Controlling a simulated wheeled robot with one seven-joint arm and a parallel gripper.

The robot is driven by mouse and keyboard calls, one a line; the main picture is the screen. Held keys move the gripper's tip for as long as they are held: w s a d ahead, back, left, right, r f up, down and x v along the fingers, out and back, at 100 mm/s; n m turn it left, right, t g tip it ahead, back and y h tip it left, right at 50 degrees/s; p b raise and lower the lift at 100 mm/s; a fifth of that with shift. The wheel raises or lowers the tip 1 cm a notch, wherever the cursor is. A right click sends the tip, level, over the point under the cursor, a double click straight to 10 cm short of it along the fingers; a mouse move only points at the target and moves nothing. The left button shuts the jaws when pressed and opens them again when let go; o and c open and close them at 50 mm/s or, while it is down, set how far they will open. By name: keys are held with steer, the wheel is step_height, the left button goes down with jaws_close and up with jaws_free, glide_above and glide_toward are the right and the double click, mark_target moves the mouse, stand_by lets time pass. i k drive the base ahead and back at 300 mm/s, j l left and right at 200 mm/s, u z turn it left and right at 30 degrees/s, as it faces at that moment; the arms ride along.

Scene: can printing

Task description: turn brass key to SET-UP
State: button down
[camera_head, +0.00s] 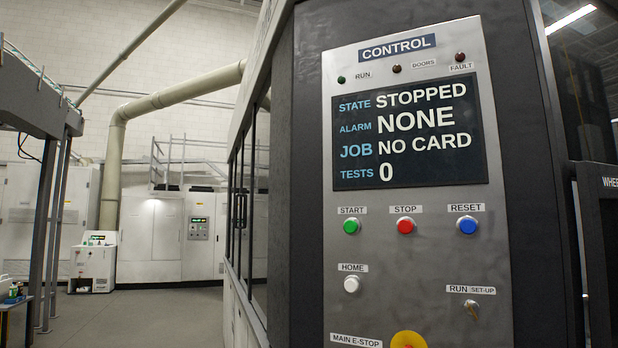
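The brass key (472,307) sits in the lower right of the grey control panel (350,235), under a label reading RUN on the left and SET-UP on the right (471,289). The key is small and tilted in view; I cannot tell for sure which word it points to. The display (410,130) reads STATE STOPPED, ALARM NONE, JOB NO CARD, TESTS 0. My gripper is not in view.
Green START (351,226), red STOP (405,225), blue RESET (467,225) and white HOME (351,284) buttons are on the panel. A yellow MAIN E-STOP part (408,340) is cut off below. Open floor (170,318) lies to the left.

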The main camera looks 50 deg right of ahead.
mark_target(470, 307)
steer(key=z, duration=1.4)
